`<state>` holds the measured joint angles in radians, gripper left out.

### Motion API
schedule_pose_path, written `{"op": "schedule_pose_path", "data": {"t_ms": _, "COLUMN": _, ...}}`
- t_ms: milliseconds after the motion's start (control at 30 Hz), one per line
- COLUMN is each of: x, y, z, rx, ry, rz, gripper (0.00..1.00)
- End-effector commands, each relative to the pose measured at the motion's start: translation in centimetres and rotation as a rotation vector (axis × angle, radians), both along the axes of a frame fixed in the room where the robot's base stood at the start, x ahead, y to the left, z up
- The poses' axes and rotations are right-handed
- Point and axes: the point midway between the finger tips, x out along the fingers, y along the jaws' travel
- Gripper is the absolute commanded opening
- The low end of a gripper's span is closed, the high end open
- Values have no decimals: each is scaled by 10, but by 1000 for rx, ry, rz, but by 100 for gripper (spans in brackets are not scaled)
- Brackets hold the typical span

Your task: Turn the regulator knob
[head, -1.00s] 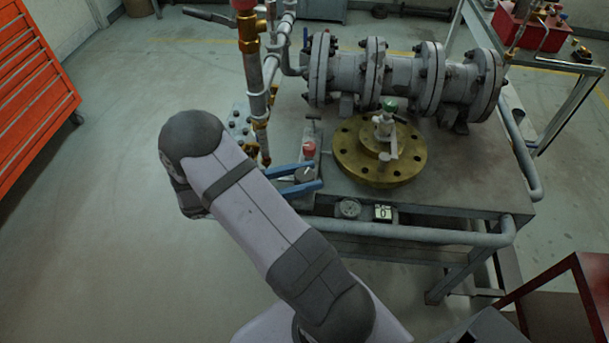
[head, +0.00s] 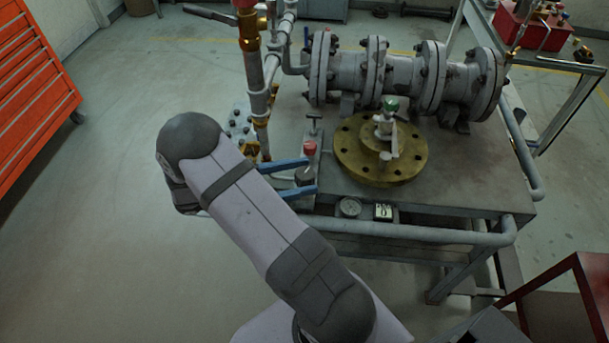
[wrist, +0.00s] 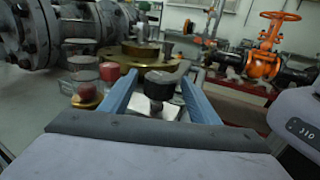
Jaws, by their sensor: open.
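A dark round knob (head: 304,177), which I take for the regulator knob, stands on a small block at the bench's left edge. It also shows in the wrist view as a black-topped knob (wrist: 160,77) on a narrower stem over a pale plate. My gripper (head: 311,175) has two blue fingers, one on each side of the knob. In the wrist view my gripper (wrist: 160,79) is open, with the knob between its fingertips. I cannot tell whether either finger touches it. The arm hides part of the block's near side.
A red knob (head: 310,148) stands just behind the fingers. A brass flange (head: 352,166) with a green-topped valve (head: 390,105) lies to the right. A vertical pipe (head: 257,100) rises at the left. A gauge (head: 349,208) and a small display (head: 383,211) sit at the bench front.

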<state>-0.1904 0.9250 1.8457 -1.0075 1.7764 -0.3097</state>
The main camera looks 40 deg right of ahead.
Motion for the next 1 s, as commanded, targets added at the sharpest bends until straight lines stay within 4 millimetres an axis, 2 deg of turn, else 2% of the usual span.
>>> {"op": "schedule_pose_path", "data": {"t_ms": 200, "x": 13, "y": 29, "z": -2, "rx": 1, "ry": 0, "rz": 3, "gripper": 56}}
{"op": "schedule_pose_path", "data": {"t_ms": 400, "x": 21, "y": 49, "z": -1, "rx": 0, "ry": 1, "rz": 2, "gripper": 56}}
{"op": "schedule_pose_path", "data": {"t_ms": 867, "x": 23, "y": 55, "z": 0, "rx": 2, "ry": 1, "rz": 1, "gripper": 56}}
{"op": "schedule_pose_path", "data": {"t_ms": 1000, "x": 25, "y": 62, "z": 7, "rx": 2, "ry": 1, "rz": 24, "gripper": 56}}
